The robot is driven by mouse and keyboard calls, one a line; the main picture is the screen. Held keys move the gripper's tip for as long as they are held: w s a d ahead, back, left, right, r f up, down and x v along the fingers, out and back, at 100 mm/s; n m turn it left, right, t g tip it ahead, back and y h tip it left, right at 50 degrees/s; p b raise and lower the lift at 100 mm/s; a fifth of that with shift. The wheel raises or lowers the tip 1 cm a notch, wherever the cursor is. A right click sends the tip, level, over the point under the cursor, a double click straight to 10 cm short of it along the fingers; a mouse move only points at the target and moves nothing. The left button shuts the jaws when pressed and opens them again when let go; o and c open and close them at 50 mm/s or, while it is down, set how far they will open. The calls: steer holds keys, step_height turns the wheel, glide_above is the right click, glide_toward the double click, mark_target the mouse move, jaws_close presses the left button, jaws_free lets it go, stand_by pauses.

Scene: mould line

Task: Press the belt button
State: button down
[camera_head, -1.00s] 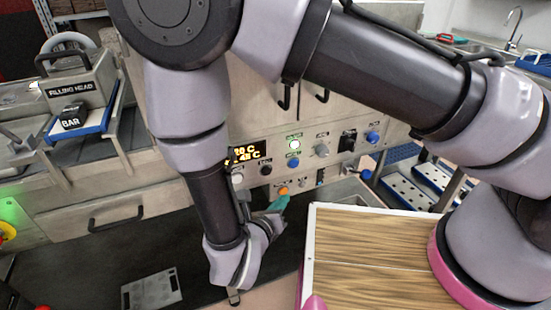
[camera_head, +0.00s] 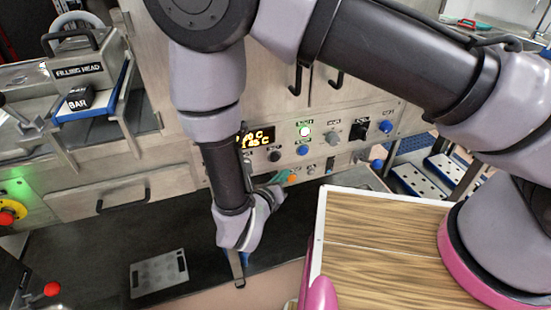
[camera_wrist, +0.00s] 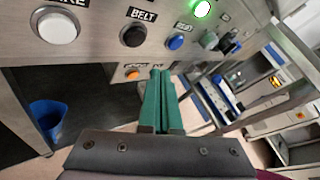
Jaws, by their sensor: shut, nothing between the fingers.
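The belt button is a round black button on the steel panel, under a BELT label in the wrist view (camera_wrist: 133,36). In the head view a small black button in the upper row (camera_head: 275,156) appears to be the same one. My gripper (camera_wrist: 160,73) has its two green fingers shut together and empty. In the wrist view the fingertips lie below and right of the belt button, apart from it, and just right of a small orange button (camera_wrist: 133,75). In the head view my gripper (camera_head: 285,177) is beside that orange button, partly hidden by my wrist.
A white button (camera_wrist: 57,27), a blue button (camera_wrist: 176,41) and a lit green-ringed button (camera_wrist: 202,8) flank the belt button. A wood-topped surface (camera_head: 385,265) stands right of my wrist. A blue bin (camera_wrist: 47,117) is below the panel. A red emergency button (camera_head: 8,217) is at left.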

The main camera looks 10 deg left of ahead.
mark_target(275, 157)
steer(key=shift+w+a, duration=0.5)
steer(key=shift+w, duration=0.3)
steer(key=shift+w+a, duration=0.5)
steer(key=shift+w, duration=0.25)
steer(key=shift+w, duration=0.1)
stand_by(0.8)
steer(key=shift+w+a, duration=0.2)
steer(key=shift+w, duration=0.05)
